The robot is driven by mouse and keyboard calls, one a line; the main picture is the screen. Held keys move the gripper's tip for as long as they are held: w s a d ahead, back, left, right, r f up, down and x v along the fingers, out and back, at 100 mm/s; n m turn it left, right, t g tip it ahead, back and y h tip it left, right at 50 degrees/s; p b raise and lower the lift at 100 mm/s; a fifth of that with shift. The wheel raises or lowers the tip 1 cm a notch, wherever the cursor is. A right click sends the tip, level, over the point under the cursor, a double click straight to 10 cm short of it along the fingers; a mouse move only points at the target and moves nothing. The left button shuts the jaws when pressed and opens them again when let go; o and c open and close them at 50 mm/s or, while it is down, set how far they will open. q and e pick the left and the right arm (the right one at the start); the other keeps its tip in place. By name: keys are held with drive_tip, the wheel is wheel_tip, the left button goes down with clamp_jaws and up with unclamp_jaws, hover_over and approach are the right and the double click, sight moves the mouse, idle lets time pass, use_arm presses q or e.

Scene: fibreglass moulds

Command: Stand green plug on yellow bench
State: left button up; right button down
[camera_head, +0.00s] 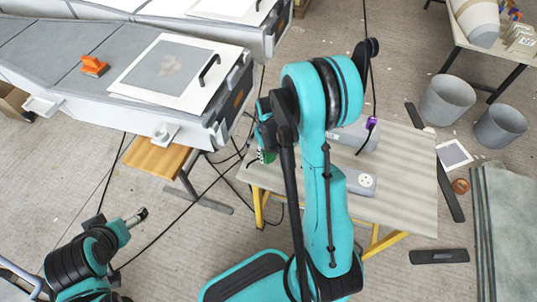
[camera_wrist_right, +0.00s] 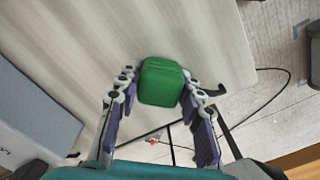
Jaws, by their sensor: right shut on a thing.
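The green plug (camera_wrist_right: 162,82) is a rounded block held between the fingers of my right gripper (camera_wrist_right: 160,95) in the wrist view. In the head view, a small part of the green plug (camera_head: 267,156) shows beside my right gripper (camera_head: 264,135), mostly hidden by my arm. The yellow bench (camera_head: 405,195) has a pale wood top and yellow legs; its top (camera_wrist_right: 90,40) fills the upper left of the wrist view. The plug is at the bench's left edge; I cannot tell whether it touches the top. My left gripper (camera_head: 138,217) is away from the bench at lower left, its jaws unclear.
A grey socket box (camera_head: 360,183) and a purple plug (camera_head: 372,122) with a cable are on the bench. A grey mould table (camera_head: 60,55) and a small wooden stool (camera_head: 153,158) stand left. Grey bins (camera_head: 446,100) stand right. Black cables cross the floor.

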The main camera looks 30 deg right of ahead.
drive_tip(key=c, duration=1)
unclamp_jaws()
drive_tip(key=shift+f, duration=0.15)
wheel_tip(320, 180, up, 11)
drive_tip(key=p, duration=0.5)
drive_tip(key=s+a+r+t, duration=0.3)
drive_tip(key=s+a+r, duration=0.2)
drive_tip(key=r, duration=0.3)
drive_tip(key=s+a+r+n+t, duration=0.1)
drive_tip(key=s+a+r+t, duration=0.3)
drive_tip(key=s+a+r, duration=0.1)
drive_tip(key=shift+s+a+r, duration=0.3)
drive_tip(key=shift+a+r, duration=0.25)
drive_tip(key=shift+r, duration=0.8)
